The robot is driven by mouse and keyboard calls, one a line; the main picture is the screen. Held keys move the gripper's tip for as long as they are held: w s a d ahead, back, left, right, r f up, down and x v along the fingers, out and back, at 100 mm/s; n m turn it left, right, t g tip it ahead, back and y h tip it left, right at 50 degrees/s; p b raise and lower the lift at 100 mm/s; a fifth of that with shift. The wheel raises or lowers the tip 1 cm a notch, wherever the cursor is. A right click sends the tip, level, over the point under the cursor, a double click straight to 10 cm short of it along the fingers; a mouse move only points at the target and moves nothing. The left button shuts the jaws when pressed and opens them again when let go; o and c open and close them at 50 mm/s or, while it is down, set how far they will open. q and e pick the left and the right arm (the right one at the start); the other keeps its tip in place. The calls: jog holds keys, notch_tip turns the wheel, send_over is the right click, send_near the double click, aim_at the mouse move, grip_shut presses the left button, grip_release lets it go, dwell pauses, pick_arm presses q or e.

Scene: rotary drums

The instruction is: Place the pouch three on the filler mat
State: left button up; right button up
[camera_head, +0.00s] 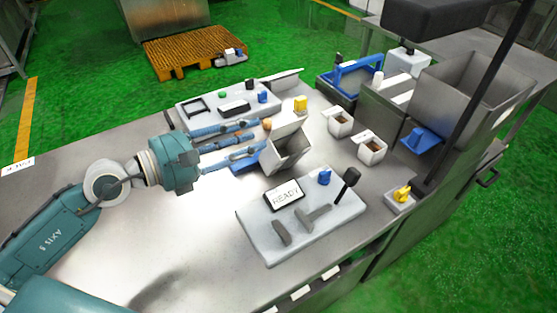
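My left gripper (264,137) reaches in from the left, its blue-grey fingers apart. Its fingertips are at the left side of a pale open-topped container (287,152), which looks tilted; I cannot tell whether they grip it. Two smaller white open pouches with brownish insides, one at the back (340,123) and one nearer (371,149), stand to the right. No label shows which is pouch three. A blue flat piece (243,167), possibly a mat, shows partly under the lower finger and container. My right gripper is not in view.
A grey panel with a READY sign (285,195) and a black-knobbed lever (347,183) lies in front. Another panel (196,108) stands behind the fingers. A large metal hopper (470,90) with a blue chute (422,139) is at right. The table's left part is clear.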

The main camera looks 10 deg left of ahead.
aim_at(289, 126)
pick_arm(q)
jog(key=p+x, duration=0.1)
jog(key=x, duration=0.2)
jog(key=p+x, duration=0.2)
jog(key=x, duration=0.1)
jog(key=shift+w+d+r, duration=0.1)
jog(key=shift+w+r, duration=0.1)
jog(key=p+x, duration=0.1)
jog(key=x, duration=0.2)
jog(key=shift+w+d+f, duration=0.15)
jog(key=shift+w+d, duration=0.1)
jog(key=shift+w, duration=0.05)
jog(key=shift+w+d+f, duration=0.15)
jog(key=shift+w+d, duration=0.1)
jog(key=shift+s+a, duration=0.1)
jog(key=shift+c, duration=0.3)
